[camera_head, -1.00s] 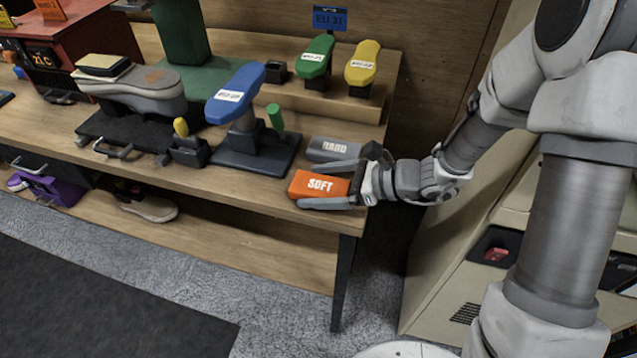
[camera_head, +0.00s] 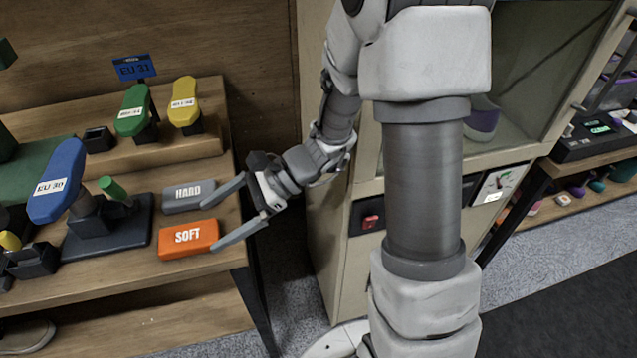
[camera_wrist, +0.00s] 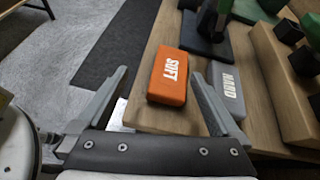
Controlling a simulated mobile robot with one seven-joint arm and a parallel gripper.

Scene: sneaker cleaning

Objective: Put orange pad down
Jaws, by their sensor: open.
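The orange pad marked SOFT (camera_head: 188,238) lies flat on the wooden table near its right end. It also shows in the wrist view (camera_wrist: 168,76), just beyond and between my fingers. A grey pad marked HARD (camera_head: 189,196) lies behind it. My gripper (camera_head: 229,216) is open and empty, to the right of the pads. Its fingers point left toward them, and in the wrist view one fingertip (camera_wrist: 198,78) is close to the grey pad; I cannot tell whether they touch.
A blue shoe form (camera_head: 57,180) on a dark base stands left of the pads. Green (camera_head: 133,110) and yellow (camera_head: 184,101) forms stand on a raised step behind. A cabinet (camera_head: 325,240) stands right of the table. The table's right edge is close to the orange pad.

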